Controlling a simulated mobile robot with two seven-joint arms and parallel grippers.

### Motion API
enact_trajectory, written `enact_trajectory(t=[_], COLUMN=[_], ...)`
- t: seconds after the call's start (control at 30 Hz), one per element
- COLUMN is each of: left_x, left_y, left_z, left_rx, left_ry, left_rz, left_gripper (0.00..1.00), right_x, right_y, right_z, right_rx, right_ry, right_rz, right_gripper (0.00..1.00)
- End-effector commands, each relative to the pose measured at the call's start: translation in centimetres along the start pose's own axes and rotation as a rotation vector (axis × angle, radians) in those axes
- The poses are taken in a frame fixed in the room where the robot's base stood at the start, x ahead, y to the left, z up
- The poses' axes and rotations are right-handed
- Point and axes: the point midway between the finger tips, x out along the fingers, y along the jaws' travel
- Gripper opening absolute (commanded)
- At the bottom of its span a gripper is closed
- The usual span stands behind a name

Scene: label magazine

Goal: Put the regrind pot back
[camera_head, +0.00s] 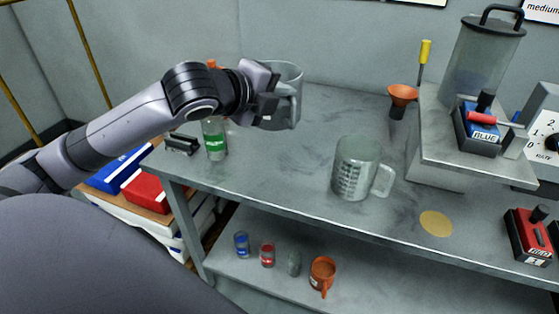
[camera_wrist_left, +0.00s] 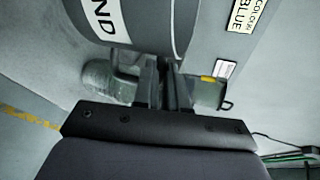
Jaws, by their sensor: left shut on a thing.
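The regrind pot (camera_head: 289,74) is a grey pot held in the air over the back left of the bench. My left gripper (camera_head: 275,97) is shut on its handle side. In the left wrist view the pot (camera_wrist_left: 148,22) fills the top, with the letters "ND" on a white label, and the left gripper (camera_wrist_left: 166,85) is against it. The pot's contents are hidden. A yellow round mark (camera_head: 436,223) lies bare on the bench at the right. My right gripper is not in view.
A clear measuring jug (camera_head: 352,175) stands mid-bench. A raised stand (camera_head: 450,150) with a hopper (camera_head: 480,58) is at right. A red unit (camera_head: 528,237) is near the round mark. The lower shelf holds an orange mug (camera_head: 322,272).

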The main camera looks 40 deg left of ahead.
Motion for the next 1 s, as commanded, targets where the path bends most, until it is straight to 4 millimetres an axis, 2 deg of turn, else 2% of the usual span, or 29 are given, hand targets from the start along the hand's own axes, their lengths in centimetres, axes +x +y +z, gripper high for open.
enact_trajectory(t=[0.03,0.1,0.33,0.67,0.87,1.0], left_x=[0.6,1.2,3.2,4.3,5.4,5.6], left_y=[1.4,2.9,7.4,9.8,12.5,12.8], left_z=[-0.3,-0.6,-1.4,-1.8,-2.3,-2.4], left_rx=[0.0,-0.001,0.0,0.002,0.0,0.003], left_ry=[0.0,0.001,0.0,-0.002,-0.001,-0.002], left_rz=[-0.001,0.0,-0.003,-0.006,-0.004,-0.008], left_gripper=[0.0,0.0,0.0,0.0,0.0,0.0], right_x=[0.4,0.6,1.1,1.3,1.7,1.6], right_y=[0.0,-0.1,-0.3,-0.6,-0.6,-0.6], right_z=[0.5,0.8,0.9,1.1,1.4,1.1], right_rx=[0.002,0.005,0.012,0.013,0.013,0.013], right_ry=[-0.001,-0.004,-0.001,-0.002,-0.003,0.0], right_rz=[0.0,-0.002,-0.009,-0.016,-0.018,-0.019], right_gripper=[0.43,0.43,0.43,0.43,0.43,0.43])
